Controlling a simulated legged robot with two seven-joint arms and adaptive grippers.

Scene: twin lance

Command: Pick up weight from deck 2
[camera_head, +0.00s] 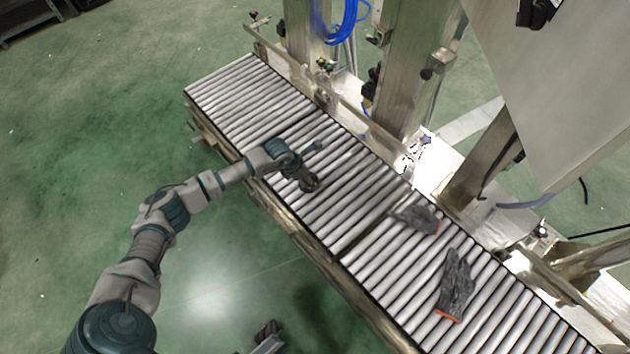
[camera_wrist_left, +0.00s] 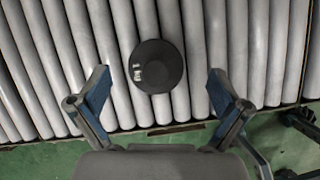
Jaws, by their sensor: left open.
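The weight is a dark round disc (camera_wrist_left: 157,66) with a small pale mark, lying on the rollers in the left wrist view. My left gripper (camera_wrist_left: 160,90) is open, with one finger on each side of the disc and clear space between. In the head view my left gripper (camera_head: 306,165) reaches over the middle of the roller conveyor (camera_head: 235,98). A dark round shape shows at its fingers there, but I cannot tell disc from finger. A dark part at the bottom edge of the head view may be my right gripper (camera_head: 267,337); its jaws are unclear.
Two grey gloves (camera_head: 418,218) (camera_head: 455,285) with orange cuffs lie on the conveyor's near right section. Metal posts (camera_head: 405,75) and a side rail stand along its far side. The left end of the rollers is bare. Green floor is open on the near side.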

